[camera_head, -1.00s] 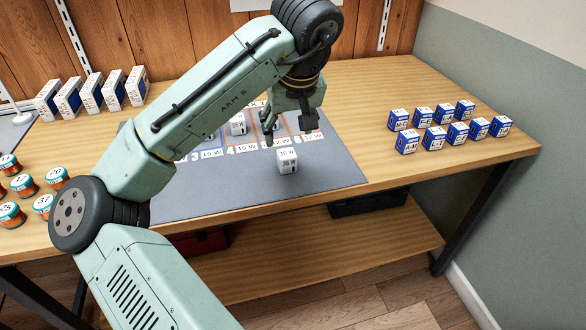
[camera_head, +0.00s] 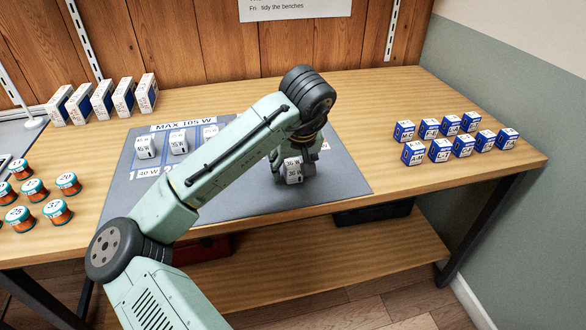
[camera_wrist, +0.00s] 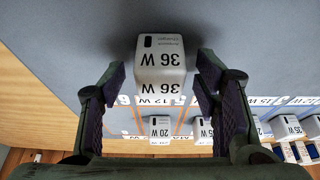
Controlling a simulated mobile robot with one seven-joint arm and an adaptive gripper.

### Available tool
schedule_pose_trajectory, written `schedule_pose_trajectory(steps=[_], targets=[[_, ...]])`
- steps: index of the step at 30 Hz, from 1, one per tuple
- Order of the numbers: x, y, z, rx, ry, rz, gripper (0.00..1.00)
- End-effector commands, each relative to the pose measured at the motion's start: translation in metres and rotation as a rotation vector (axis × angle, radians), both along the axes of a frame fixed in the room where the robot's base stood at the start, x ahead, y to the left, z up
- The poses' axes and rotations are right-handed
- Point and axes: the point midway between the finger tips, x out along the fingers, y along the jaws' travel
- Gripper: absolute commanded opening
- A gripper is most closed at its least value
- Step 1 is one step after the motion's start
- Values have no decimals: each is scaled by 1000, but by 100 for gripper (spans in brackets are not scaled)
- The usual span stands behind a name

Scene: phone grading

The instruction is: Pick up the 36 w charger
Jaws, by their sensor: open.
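The 36 W charger (camera_head: 292,172) is a small white block with dark lettering, standing on the grey mat (camera_head: 345,180) near its front edge. In the wrist view the 36 W charger (camera_wrist: 161,68) sits upside down in the picture, between the tips of my open gripper (camera_wrist: 160,85). There is a gap on both sides of it, and neither finger visibly touches it. In the head view my gripper (camera_head: 297,160) is low over the mat at the charger, and the arm hides part of the fingers.
Other white chargers stand in marked mat slots, such as the 20 W charger (camera_wrist: 160,127) and one at the left (camera_head: 145,146). Small blue-white boxes (camera_head: 440,150) stand at the right, tall boxes (camera_head: 102,101) at back left, orange jars (camera_head: 57,211) at front left. Bare wood lies right of the mat.

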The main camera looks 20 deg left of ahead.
Motion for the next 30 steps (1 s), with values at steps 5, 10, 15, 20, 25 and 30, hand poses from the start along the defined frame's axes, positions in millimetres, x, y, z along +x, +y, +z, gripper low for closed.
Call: schedule_pose_trajectory(steps=[5, 10, 15, 20, 25, 30], targets=[[0, 0, -1, 0, 0, 0, 57], [0, 0, 0, 0, 0, 0, 47], [0, 0, 0, 0, 0, 0, 36], [0, 0, 0, 0, 0, 0, 25], [0, 0, 0, 0, 0, 0, 14], [0, 0, 0, 1, -1, 0, 4]])
